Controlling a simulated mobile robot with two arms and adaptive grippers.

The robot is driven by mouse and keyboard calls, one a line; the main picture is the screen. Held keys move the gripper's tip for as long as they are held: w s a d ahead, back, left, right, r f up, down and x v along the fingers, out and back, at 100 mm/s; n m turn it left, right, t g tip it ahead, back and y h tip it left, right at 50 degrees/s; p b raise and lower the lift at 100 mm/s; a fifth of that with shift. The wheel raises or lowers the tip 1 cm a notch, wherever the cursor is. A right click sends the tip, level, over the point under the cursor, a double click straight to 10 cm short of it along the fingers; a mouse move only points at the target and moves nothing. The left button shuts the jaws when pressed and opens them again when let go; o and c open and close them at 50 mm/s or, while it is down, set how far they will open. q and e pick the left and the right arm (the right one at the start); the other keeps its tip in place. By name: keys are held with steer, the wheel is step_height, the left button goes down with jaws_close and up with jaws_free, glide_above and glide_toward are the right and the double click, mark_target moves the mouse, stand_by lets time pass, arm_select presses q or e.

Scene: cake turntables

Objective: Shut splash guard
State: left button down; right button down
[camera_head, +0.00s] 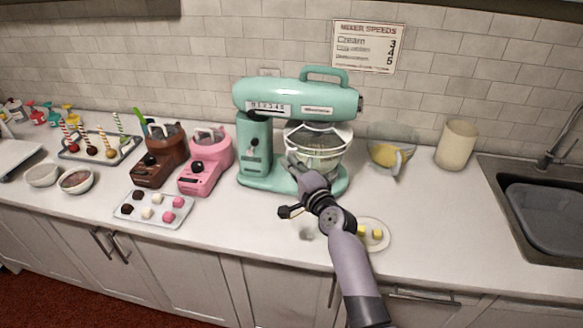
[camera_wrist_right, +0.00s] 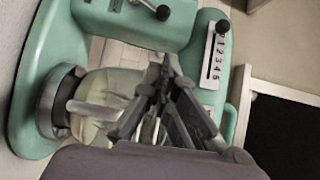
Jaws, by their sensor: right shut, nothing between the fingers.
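The mint-green stand mixer (camera_head: 300,97) stands on the counter against the tiled wall. Its splash guard (camera_head: 322,128) shows as a pale wire ring under the mixer head, above the clear bowl (camera_head: 322,160). My right gripper (camera_head: 293,164) is in front of the bowl's left side, below the guard. In the right wrist view my right gripper (camera_wrist_right: 166,64) is shut and empty, in front of the bowl (camera_wrist_right: 95,92) and mixer head (camera_wrist_right: 208,60). It hides part of the bowl there, and I cannot make out the guard clearly. I cannot tell whether the gripper touches the bowl. My left gripper is not in view.
A plate with yellow pieces (camera_head: 385,233) lies beside my right arm. A jug of yellow liquid (camera_head: 388,153) and a beige canister (camera_head: 455,145) stand right of the mixer. Pink (camera_head: 206,165) and brown (camera_head: 158,168) machines stand left. The sink (camera_head: 545,215) is far right.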

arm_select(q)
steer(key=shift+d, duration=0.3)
arm_select(e)
steer(key=shift+w+d, duration=0.1)
steer(key=shift+d, duration=0.1)
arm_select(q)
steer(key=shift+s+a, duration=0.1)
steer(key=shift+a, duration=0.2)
arm_select(e)
steer(key=v, duration=1.2)
